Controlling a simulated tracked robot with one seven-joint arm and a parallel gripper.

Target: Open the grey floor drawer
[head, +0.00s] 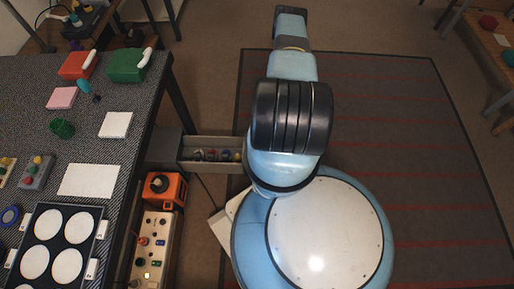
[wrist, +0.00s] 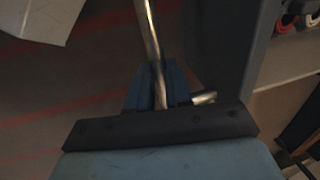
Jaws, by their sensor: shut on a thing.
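The grey floor drawer (head: 212,169) stands pulled out to the right of its dark cabinet (head: 165,149) in the head view, with several small items inside. My arm covers its right end there, and my gripper is hidden. In the wrist view, my gripper (wrist: 157,82) is shut on the shiny metal bar handle (wrist: 150,32). The drawer's grey front panel (wrist: 215,50) is just right of the handle, and part of its inside shows at the right edge.
A dark table (head: 125,177) with blocks, cards and a tray stands at the left. An orange box (head: 166,190) and a pale power strip (head: 152,250) lie below the drawer in the picture. A striped mat (head: 400,150) covers open floor at the right.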

